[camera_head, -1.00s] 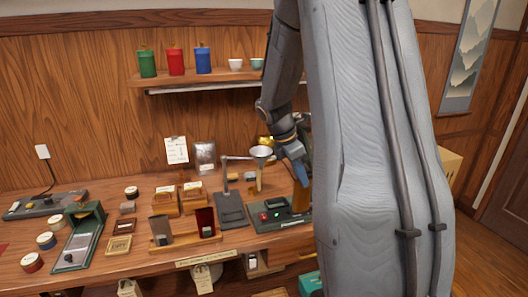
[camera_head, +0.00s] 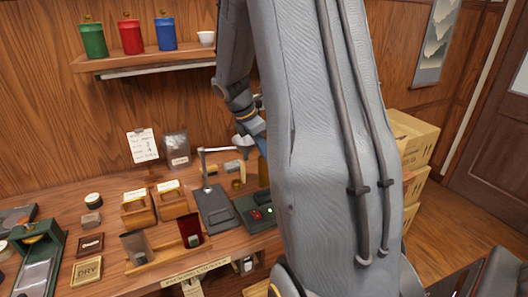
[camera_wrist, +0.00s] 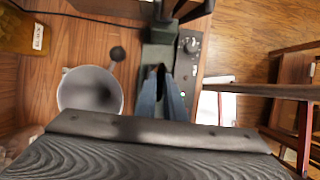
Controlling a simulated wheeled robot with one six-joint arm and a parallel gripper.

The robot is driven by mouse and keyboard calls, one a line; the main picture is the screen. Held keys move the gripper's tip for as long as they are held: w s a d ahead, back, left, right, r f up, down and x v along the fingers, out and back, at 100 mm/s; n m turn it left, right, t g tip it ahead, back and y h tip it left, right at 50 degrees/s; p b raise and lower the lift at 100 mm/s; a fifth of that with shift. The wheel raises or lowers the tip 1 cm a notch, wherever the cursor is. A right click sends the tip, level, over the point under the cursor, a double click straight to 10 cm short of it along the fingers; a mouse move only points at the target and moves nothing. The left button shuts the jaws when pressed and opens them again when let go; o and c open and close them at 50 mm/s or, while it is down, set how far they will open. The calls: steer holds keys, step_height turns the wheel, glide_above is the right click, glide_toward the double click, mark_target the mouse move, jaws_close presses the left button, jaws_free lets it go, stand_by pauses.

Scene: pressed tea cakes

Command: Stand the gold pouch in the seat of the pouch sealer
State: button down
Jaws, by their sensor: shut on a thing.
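The pouch sealer (camera_head: 262,213) is a dark green device with red and green lights at the bench's front edge, partly behind my arm. In the wrist view its green body (camera_wrist: 160,50) lies beneath my gripper (camera_wrist: 158,72). The blue fingers are shut on a thin thing seen edge-on and dark, seemingly the gold pouch. The pouch's face does not show now; my arm hides it in the head view. I cannot tell whether its foot is inside the seat.
A funnel (camera_wrist: 90,90) stands close beside the sealer. A gold labelled package (camera_wrist: 25,30) is at the back. A wooden rack (camera_head: 170,258) holds a grey pouch (camera_head: 136,246) and a red pouch (camera_head: 190,230). Cardboard boxes (camera_head: 408,140) are stacked at right.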

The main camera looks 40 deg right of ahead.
mark_target(265, 169)
step_height(265, 169, down, 3)
steer(key=b, duration=0.3)
steer(key=shift+f, duration=1.75)
steer(key=shift+d+f, duration=0.1)
steer(key=shift+f, duration=0.05)
steer(key=c, duration=1.8)
jaws_free()
steer(key=shift+o, duration=0.2)
steer(key=b+v, duration=0.1)
steer(key=v, duration=0.6)
steer(key=shift+r+b, duration=0.35)
